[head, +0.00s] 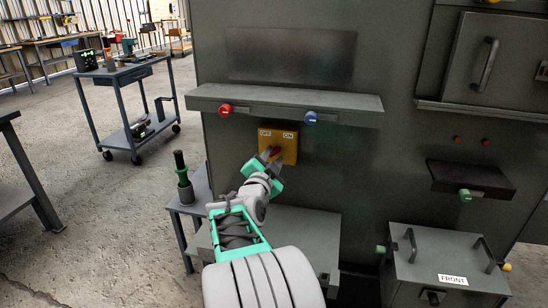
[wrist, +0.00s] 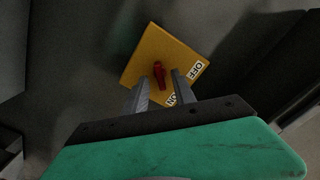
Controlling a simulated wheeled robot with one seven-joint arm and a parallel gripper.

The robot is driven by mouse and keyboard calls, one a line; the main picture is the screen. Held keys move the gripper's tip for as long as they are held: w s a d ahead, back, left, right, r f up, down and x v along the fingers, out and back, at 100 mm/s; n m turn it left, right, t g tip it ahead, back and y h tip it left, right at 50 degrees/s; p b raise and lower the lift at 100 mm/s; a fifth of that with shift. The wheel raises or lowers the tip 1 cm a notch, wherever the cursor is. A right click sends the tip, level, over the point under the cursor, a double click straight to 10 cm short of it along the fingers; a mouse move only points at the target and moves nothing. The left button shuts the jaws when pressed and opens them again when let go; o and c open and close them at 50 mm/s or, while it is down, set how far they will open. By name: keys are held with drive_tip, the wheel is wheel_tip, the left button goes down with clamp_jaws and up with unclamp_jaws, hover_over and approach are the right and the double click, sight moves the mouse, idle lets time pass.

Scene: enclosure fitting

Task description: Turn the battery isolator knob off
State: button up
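The battery isolator is a yellow plate (head: 291,148) on the grey cabinet front, with OFF at its upper left and ON at its upper right in the head view. Its red knob (wrist: 160,73) shows in the wrist view, its long handle lying roughly toward the ON label; in the head view my gripper partly covers it. My gripper (head: 271,156) is at the plate, fingers open. In the wrist view its fingertips (wrist: 159,76) stand on either side of the knob, with visible gaps. I cannot tell how deep they reach around it.
A shelf (head: 285,104) with a red knob (head: 225,110) and a blue knob (head: 310,117) juts out above the plate. A grey box (head: 440,265) marked FRONT stands at lower right. A small side table (head: 190,205) holds a green-handled tool (head: 183,175) on the left.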

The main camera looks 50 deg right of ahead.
drive_tip(key=shift+x, duration=0.85)
drive_tip(key=shift+a, duration=0.1)
drive_tip(key=shift+c, duration=0.3)
clamp_jaws()
